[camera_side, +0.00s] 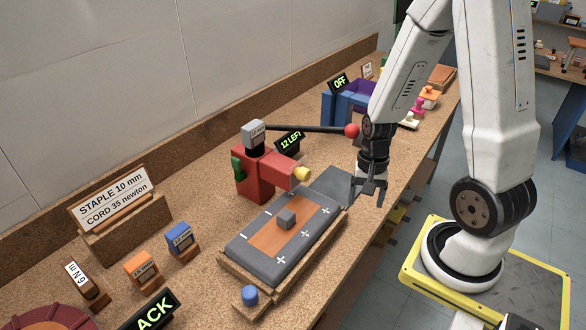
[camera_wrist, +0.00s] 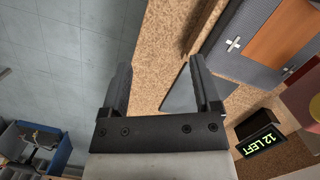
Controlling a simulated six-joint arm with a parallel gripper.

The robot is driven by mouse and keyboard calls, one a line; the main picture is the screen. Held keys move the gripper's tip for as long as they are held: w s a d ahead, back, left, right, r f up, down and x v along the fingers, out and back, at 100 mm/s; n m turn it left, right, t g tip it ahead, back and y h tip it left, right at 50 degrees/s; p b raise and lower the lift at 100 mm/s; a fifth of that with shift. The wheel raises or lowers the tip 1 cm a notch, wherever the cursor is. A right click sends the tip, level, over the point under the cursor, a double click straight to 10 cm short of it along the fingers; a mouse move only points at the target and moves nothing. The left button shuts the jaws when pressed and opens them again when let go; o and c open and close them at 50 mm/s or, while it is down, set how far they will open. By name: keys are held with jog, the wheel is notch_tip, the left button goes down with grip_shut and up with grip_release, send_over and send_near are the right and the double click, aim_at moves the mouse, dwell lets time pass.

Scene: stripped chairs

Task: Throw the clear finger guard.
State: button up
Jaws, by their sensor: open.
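My gripper (camera_side: 369,194) is open and empty, pointing down at the bench's front edge, right of the panel. It also shows in the wrist view (camera_wrist: 158,76).
The grey padded board (camera_side: 302,236) carries an orange strip and a small grey block (camera_side: 286,218). A "12 LEFT" display (camera_side: 290,141) stands behind the machine. A blue knob (camera_side: 250,295) is at the front. Labelled blocks (camera_side: 180,239) stand left. Open floor lies beyond the bench edge.

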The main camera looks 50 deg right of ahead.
aim_at(299, 177)
jog(key=w+m+y, duration=0.1)
jog(key=m+y, duration=0.2)
jog(key=m, duration=0.3)
jog(key=w+a+m+t+y, duration=0.1)
jog(key=w+m+y, duration=0.1)
jog(key=m+y, duration=0.2)
jog(key=w+m+y, duration=0.2)
jog(key=m+y, duration=0.1)
jog(key=m, duration=0.5)
jog(key=shift+w+a+f+t+y, duration=0.1)
jog(key=shift+w+a+t+y, duration=0.1)
jog(key=shift+t+y, duration=0.1)
jog(key=w+m+t+y, duration=0.1)
jog(key=w+m, duration=0.1)
jog(key=m, duration=0.1)
jog(key=w+d+r+m+t+y, duration=0.1)
jog(key=w+m+t, duration=0.1)
jog(key=m, duration=0.1)
jog(key=w+d+r+m+t+y, duration=0.1)
jog(key=m+t+y, duration=0.1)
jog(key=shift+w+r+m, duration=0.25)
jog(key=shift+w+m, duration=0.15)
jog(key=shift+w+d+r+m+t, duration=0.25)
jog(key=shift+w+m+t, duration=0.15)
jog(key=shift+m+t, duration=0.2)
jog(key=shift+a, duration=0.1)
jog(key=shift+x, duration=3.85)
jog(key=shift+s, duration=0.1)
